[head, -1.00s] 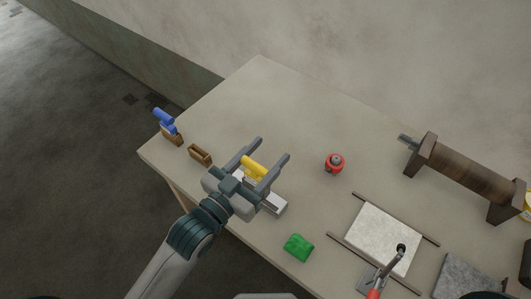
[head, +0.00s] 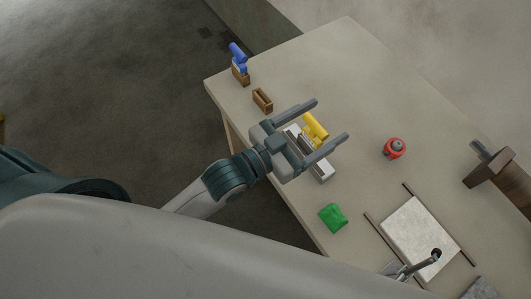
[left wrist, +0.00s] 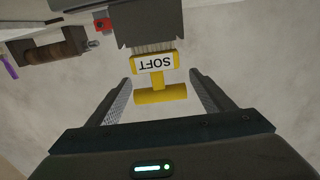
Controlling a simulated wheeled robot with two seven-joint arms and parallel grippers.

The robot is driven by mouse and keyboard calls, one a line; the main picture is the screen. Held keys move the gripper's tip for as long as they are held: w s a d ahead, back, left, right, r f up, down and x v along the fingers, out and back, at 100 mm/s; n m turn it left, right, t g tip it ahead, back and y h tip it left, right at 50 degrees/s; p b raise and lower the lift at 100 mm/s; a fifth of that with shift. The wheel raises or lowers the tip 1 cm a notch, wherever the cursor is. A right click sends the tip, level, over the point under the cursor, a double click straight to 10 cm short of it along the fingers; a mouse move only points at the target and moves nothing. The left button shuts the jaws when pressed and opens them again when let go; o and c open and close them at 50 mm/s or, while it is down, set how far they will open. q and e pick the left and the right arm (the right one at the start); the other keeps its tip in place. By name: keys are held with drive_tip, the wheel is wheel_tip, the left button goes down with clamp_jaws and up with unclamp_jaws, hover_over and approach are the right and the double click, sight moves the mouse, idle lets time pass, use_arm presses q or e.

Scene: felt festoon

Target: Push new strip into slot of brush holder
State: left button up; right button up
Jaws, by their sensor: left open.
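A yellow piece with a round bar handle (head: 315,126) stands on the table between the fingers of my left gripper (head: 331,121). In the left wrist view its yellow handle (left wrist: 160,95) and a white label reading "SOFT" show, with pale bristles between the label and a dark grey block (left wrist: 150,25). The gripper is open and its fingers are apart on either side of the handle, not visibly touching it. A long light grey metal holder (head: 322,171) lies beside the yellow piece, partly hidden by the gripper. I cannot tell whether its slot is filled.
A blue-handled piece (head: 237,52) stands in a wooden block at the far left corner. An empty slotted wooden block (head: 263,100) is near it. A green piece (head: 333,218), a red round item (head: 394,149), a pale clamped plate (head: 419,240) and a roller stand (head: 497,178) lie to the right.

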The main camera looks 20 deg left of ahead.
use_arm(q)
drive_tip(key=b+v, duration=0.1)
drive_tip(key=v, duration=0.2)
drive_tip(key=shift+s+a+f, duration=0.1)
drive_tip(key=shift+s+f, duration=0.05)
drive_tip(key=shift+f, duration=0.05)
use_arm(e)
drive_tip(key=w+a+t+b, duration=0.1)
drive_tip(key=w+a+t, duration=0.1)
drive_tip(key=w, duration=0.4)
use_arm(q)
drive_tip(key=p, duration=0.2)
approach(313, 130)
drive_tip(key=shift+s+a+f, duration=0.3)
drive_tip(key=shift+s+a, duration=0.5)
drive_tip(key=shift+a, duration=0.15)
use_arm(e)
drive_tip(key=s+d+g, duration=0.2)
drive_tip(key=s, duration=0.4)
drive_tip(key=shift+f, duration=0.2)
use_arm(q)
drive_tip(key=shift+s+a, duration=0.1)
use_arm(e)
drive_tip(key=shift+s+a+r, duration=0.1)
drive_tip(key=shift+s, duration=0.05)
